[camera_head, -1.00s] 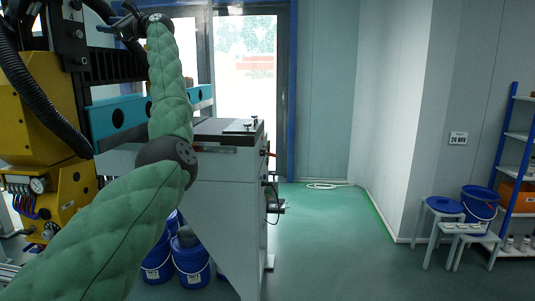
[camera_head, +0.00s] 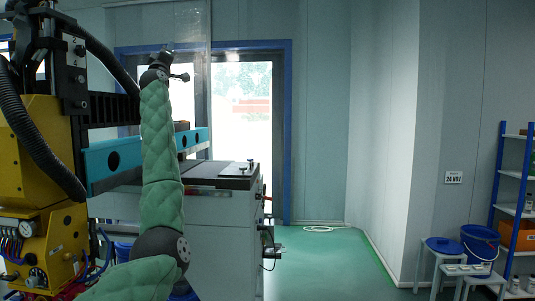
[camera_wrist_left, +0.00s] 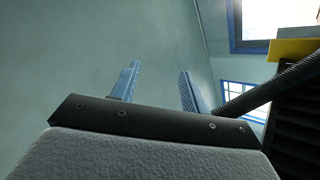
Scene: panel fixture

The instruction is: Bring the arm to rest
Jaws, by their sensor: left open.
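My left arm, in a green quilted sleeve (camera_head: 160,135), stands almost upright in the head view, with its elbow joint (camera_head: 163,248) low in the picture. My left gripper (camera_head: 166,58) is at the top of the arm, small and dark against the door frame. In the left wrist view its two blue fingers (camera_wrist_left: 158,85) stand well apart with nothing between them. My right gripper is in neither view.
A yellow machine (camera_head: 28,165) with black hoses stands close on the left. A teal beam (camera_head: 105,160) passes behind my arm. A grey cabinet (camera_head: 225,225) stands behind it. Blue shelves (camera_head: 510,200), stools and a blue bucket (camera_head: 480,243) are far right. The middle floor (camera_head: 325,270) is clear.

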